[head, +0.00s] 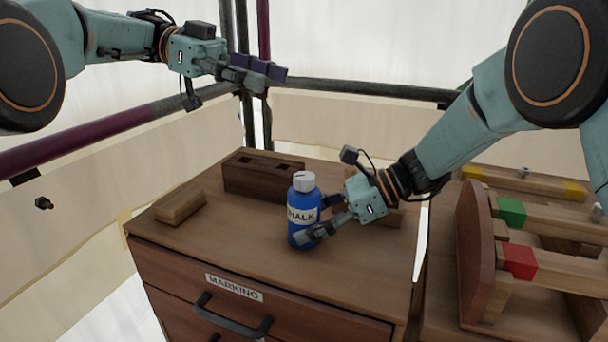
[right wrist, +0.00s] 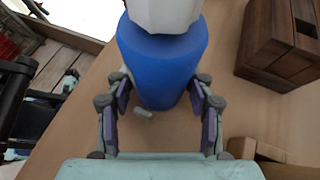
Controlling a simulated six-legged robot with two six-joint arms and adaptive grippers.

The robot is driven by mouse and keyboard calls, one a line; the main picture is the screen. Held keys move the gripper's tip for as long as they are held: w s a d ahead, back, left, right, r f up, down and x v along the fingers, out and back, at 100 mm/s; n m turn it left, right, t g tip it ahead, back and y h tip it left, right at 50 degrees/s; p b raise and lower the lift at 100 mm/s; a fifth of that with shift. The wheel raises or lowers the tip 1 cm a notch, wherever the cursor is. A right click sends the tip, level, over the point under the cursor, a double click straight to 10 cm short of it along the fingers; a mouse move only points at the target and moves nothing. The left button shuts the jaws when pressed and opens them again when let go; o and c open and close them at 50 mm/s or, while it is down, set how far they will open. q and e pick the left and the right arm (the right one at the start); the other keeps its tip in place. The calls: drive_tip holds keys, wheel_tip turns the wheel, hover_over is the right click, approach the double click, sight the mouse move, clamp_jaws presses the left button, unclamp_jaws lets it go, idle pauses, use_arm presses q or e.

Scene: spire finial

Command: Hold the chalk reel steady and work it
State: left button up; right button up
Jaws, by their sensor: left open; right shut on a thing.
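A blue bottle (head: 300,228) with a white cap and a label reading CHALK stands upright on the wooden cabinet top. My right gripper (head: 318,218) is shut on it from the right, one finger on each side. In the right wrist view the blue bottle (right wrist: 162,65) fills the space between the fingers of the right gripper (right wrist: 163,105). My left gripper (head: 262,72) is open and empty, high at the upper left, well away from the bottle. I cannot make out a separate chalk reel.
A dark wooden block with slots (head: 262,178) stands behind the bottle. A small wooden block (head: 180,207) lies to the left. The cabinet's drawer is labelled MARKING (head: 234,287). A wooden rack with coloured bars (head: 519,262) stands at right. Scaffold tubes (head: 365,89) run behind.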

use_arm(q)
drive_tip(key=a+n+t+h, duration=0.1)
drive_tip(key=a+h, duration=0.1)
use_arm(e)
drive_tip(key=shift+w+d, duration=0.1)
use_arm(q)
drive_tip(key=n+t, duration=0.9)
drive_tip(key=t, duration=0.4)
approach(295, 183)
drive_tip(key=shift+x, duration=5.9)
